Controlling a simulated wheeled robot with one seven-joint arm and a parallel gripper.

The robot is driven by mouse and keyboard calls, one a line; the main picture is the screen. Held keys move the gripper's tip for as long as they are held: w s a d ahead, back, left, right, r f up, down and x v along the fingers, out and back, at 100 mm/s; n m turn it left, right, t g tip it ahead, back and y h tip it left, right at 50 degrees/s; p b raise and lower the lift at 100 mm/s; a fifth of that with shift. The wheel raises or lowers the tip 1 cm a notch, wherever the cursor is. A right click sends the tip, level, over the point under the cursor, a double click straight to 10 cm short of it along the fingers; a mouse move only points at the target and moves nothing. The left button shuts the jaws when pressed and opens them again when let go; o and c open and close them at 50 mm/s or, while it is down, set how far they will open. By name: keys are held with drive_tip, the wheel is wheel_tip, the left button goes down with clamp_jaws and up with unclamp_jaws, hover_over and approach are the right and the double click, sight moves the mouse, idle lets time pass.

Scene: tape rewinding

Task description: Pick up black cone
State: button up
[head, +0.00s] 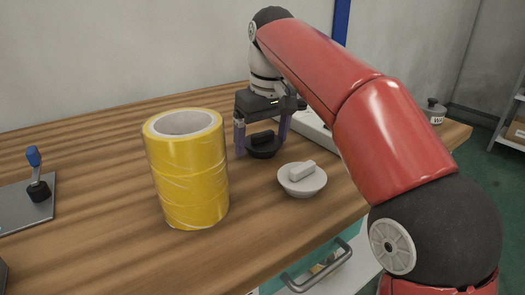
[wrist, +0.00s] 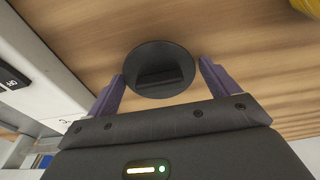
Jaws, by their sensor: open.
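The black cone (head: 264,147) is a low round black piece with a raised bar-shaped grip on top. It sits on the wooden table behind the white cone. In the wrist view the black cone (wrist: 160,69) lies just ahead of the palm, its near part between the fingertips. My gripper (head: 262,143) points down at it, with one purple finger on each side. In the wrist view my gripper (wrist: 161,75) is open, and a gap shows between the fingers and the raised grip. It holds nothing.
A yellow tape roll (head: 187,170) stands left of the black cone. A similar white cone (head: 302,179) lies in front and to the right. A light-coloured device (head: 314,128) is close behind my arm. A blue-handled lever (head: 36,174) stands at the far left.

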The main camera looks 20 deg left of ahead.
drive_tip(key=shift+f, duration=0.3)
drive_tip(key=c, duration=0.8)
drive_tip(key=shift+o, duration=0.2)
drive_tip(key=shift+r, duration=0.1)
